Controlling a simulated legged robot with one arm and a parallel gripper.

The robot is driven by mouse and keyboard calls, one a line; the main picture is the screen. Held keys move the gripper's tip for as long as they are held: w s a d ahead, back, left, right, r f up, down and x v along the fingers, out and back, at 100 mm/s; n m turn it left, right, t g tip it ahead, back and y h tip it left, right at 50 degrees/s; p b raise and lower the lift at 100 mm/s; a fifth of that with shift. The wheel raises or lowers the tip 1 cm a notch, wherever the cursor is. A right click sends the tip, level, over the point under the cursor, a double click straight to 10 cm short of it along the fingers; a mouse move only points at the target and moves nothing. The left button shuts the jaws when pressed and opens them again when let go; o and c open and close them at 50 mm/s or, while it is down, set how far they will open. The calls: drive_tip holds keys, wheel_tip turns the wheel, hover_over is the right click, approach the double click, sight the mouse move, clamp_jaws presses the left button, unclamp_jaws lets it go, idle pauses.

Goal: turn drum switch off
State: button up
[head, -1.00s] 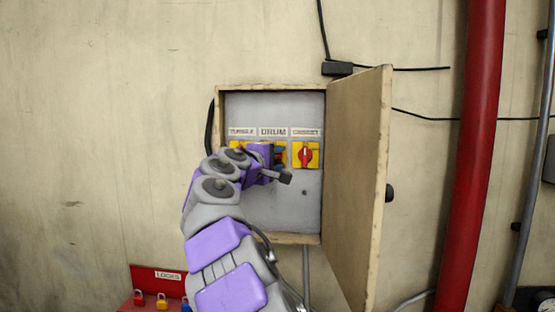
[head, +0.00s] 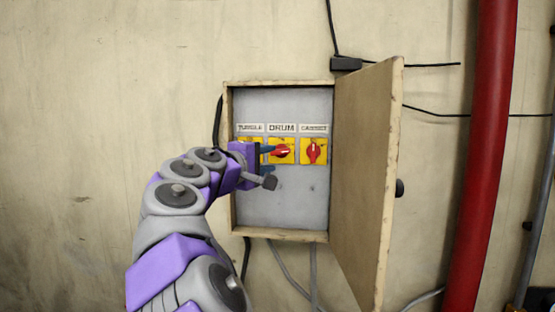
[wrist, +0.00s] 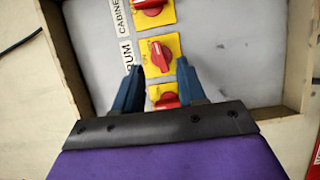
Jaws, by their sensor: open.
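The drum switch (head: 282,151) is a red knob on a yellow plate under the DRUM label, in the middle of the open box. Its knob lies nearly sideways in the head view, slightly tilted. My gripper (head: 266,153) has blue fingers and is open just left of this knob. In the wrist view the drum switch (wrist: 160,56) shows between and beyond the fingertips of my gripper (wrist: 158,72). The knob appears free of the fingers there; exact contact is hard to tell.
The cabinet switch (head: 313,151), its knob upright, is right of the drum switch. The tumble switch (wrist: 165,97) is partly hidden by my gripper. The box door (head: 362,180) stands open on the right. A red pipe (head: 482,150) runs farther right.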

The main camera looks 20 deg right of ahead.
drive_tip(key=v, duration=0.8)
drive_tip(key=shift+a, duration=0.15)
drive_tip(key=shift+f, duration=0.1)
